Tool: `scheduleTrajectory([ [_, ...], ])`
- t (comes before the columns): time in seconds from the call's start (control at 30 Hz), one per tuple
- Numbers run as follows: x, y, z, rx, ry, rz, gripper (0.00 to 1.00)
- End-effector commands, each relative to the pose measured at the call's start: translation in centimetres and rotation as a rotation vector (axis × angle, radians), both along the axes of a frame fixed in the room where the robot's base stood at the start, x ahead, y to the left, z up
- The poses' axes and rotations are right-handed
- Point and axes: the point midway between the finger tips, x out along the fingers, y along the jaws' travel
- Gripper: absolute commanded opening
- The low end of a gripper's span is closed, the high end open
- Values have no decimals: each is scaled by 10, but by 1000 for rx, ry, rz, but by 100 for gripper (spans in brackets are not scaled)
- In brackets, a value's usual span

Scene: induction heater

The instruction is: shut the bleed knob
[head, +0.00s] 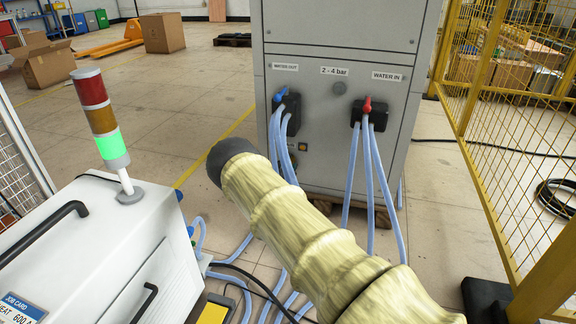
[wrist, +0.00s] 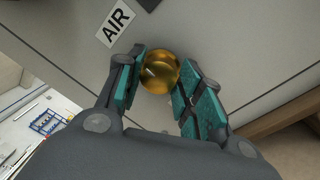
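The bleed knob, a round, shiny brass-coloured ball (wrist: 160,72), shows in the wrist view against a grey panel, below an "AIR" label (wrist: 116,22). My gripper (wrist: 160,78) reaches to the panel with one teal-padded finger on each side of the knob. The fingers lean inward and their tips look to be against its sides, with no clear gap. The knob's stem and base are hidden. In the head view my gripper is not visible.
A grey cabinet (head: 338,52) carries a blue-handled water-out valve (head: 281,95) and a red-handled water-in valve (head: 367,104) with hanging blue hoses. A white machine (head: 95,250) with a lit green stack light (head: 112,147) stands left. A yellow mesh fence (head: 515,110) bounds the right.

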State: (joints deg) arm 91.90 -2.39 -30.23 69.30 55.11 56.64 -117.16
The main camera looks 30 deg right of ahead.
Motion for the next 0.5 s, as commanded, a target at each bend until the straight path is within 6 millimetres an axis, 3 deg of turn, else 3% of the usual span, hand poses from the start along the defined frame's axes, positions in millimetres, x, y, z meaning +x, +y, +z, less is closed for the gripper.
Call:
scheduleTrajectory([
  [0.03, -1, 0, -2, 1, 2, -1, 48],
  [0.1, -1, -1, -1, 1, 2, -1, 58],
  [0.5, -3, 4, -1, 2, 0, 0, 58],
])
